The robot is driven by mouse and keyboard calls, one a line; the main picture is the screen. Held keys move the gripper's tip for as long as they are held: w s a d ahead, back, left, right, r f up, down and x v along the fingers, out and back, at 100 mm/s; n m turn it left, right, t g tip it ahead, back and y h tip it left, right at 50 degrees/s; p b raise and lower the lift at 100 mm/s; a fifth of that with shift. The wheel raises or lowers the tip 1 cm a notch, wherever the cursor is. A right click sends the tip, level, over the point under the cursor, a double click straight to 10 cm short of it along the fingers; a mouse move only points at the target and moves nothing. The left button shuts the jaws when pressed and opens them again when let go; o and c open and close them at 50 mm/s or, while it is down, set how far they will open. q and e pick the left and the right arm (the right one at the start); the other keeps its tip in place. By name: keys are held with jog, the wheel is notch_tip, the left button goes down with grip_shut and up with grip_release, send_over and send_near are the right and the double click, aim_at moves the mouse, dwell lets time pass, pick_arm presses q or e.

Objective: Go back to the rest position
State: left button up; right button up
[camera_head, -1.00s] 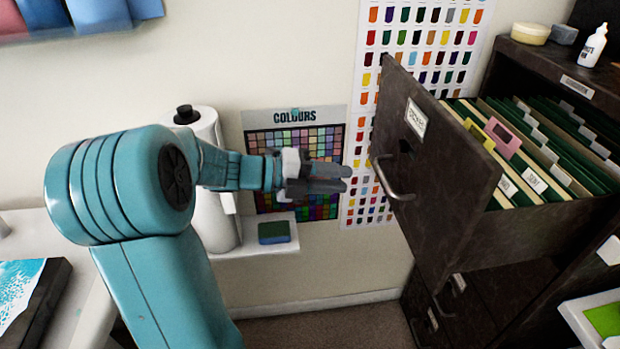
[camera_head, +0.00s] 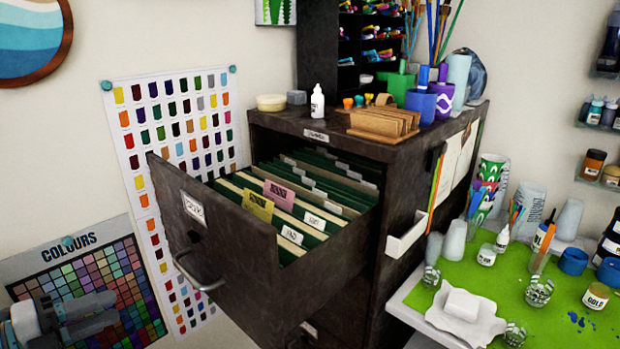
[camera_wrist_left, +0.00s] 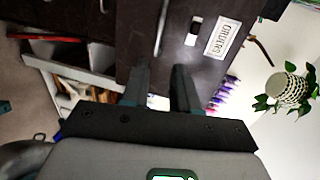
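My left gripper (camera_head: 88,312) shows at the lower left edge of the head view, in front of the colour chart (camera_head: 95,285). In the left wrist view its two dark fingers (camera_wrist_left: 163,80) stand apart with nothing between them. The open top drawer (camera_head: 245,255) of the dark filing cabinet (camera_head: 395,160) is to the right of the gripper, with its metal handle (camera_head: 200,284) clear of the fingers. In the left wrist view the drawer front (camera_wrist_left: 180,35) with its label lies beyond the fingertips. My right gripper is not in view.
The drawer sticks out into the room and holds several hanging files (camera_head: 310,195). A white bottle (camera_head: 317,103) and a wooden rack (camera_head: 384,124) stand on the cabinet. A green-topped table (camera_head: 470,268) with cups and jars is at the right.

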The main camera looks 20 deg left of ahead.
pick_arm(q)
jog(key=w+d+f+n+t+y, duration=0.1)
jog(key=w+d+f+n+y, duration=0.25)
jog(key=w+f+n, duration=1.05)
jog(key=w+d+f+n+g, duration=0.35)
jog(key=d+f, duration=0.55)
jog(key=f, duration=0.3)
jog(key=s+d+f+n+g, duration=0.4)
jog(key=s+d+f, duration=0.1)
jog(key=d+f, duration=0.4)
jog(key=s+d+f+n+g, duration=0.1)
jog(key=s+d+f+g, duration=0.3)
jog(key=s, duration=0.3)
jog(key=s+d+f+n+g+h, duration=0.1)
jog(key=s+d+f+n+g, duration=0.1)
jog(key=s+d, duration=0.5)
jog(key=shift+s+d+f+g, duration=0.25)
jog(key=shift+s+f+g, duration=0.45)
jog(key=shift+f+g, duration=0.15)
